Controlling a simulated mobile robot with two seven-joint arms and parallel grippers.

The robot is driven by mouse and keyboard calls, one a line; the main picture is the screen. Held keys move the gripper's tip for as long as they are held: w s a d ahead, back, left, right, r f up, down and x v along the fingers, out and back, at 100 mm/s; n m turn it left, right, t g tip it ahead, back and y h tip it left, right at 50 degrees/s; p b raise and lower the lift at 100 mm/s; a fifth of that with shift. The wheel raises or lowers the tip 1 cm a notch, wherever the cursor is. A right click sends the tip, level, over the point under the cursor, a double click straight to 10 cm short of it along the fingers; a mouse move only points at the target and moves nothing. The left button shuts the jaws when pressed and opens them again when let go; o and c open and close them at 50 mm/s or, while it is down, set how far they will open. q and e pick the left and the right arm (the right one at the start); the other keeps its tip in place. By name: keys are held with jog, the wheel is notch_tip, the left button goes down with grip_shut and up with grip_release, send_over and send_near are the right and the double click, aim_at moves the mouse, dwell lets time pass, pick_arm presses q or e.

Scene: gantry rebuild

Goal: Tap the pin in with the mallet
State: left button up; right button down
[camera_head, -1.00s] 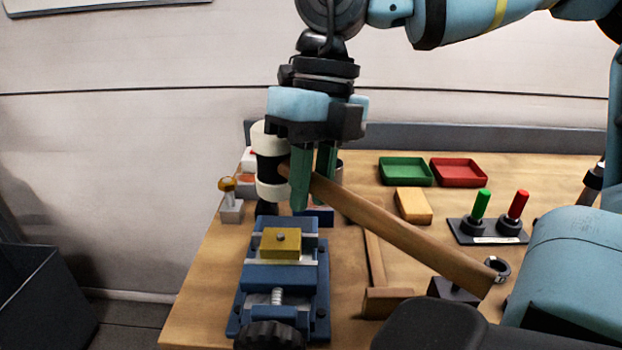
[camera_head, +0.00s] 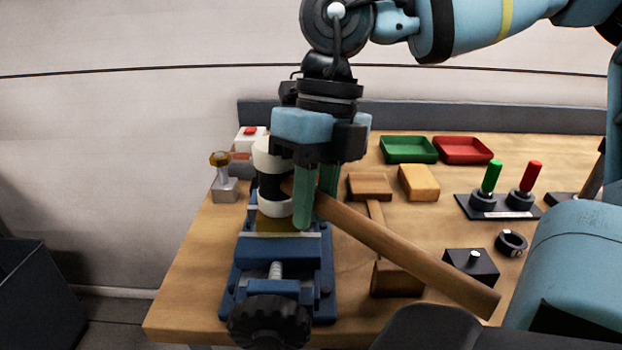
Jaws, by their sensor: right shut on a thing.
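The mallet has a white head with a black band (camera_head: 268,182) and a long wooden handle (camera_head: 420,258). My right gripper (camera_head: 315,207) is shut on the handle close to the head. The handle slopes down to the right. The head is upright directly over a brass block (camera_head: 265,224) clamped in the blue vise (camera_head: 277,256). The head hides the pin and most of the block, so I cannot tell whether it touches the pin. My left gripper is not in view.
A post with an amber knob (camera_head: 221,170) stands left of the vise. Wooden pieces (camera_head: 398,279) lie right of it, partly under the handle. Green (camera_head: 408,148) and red (camera_head: 463,150) trays, a yellow-tan block (camera_head: 419,182) and a black socket block (camera_head: 471,266) are further right.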

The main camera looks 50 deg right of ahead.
jog(key=shift+r, duration=0.25)
notch_tip(320, 180, up, 8)
jog(key=p, duration=0.6)
jog(key=shift+r, duration=0.2)
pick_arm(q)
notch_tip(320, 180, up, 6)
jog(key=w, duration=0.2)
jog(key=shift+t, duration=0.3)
pick_arm(e)
jog(key=shift+f, duration=0.15)
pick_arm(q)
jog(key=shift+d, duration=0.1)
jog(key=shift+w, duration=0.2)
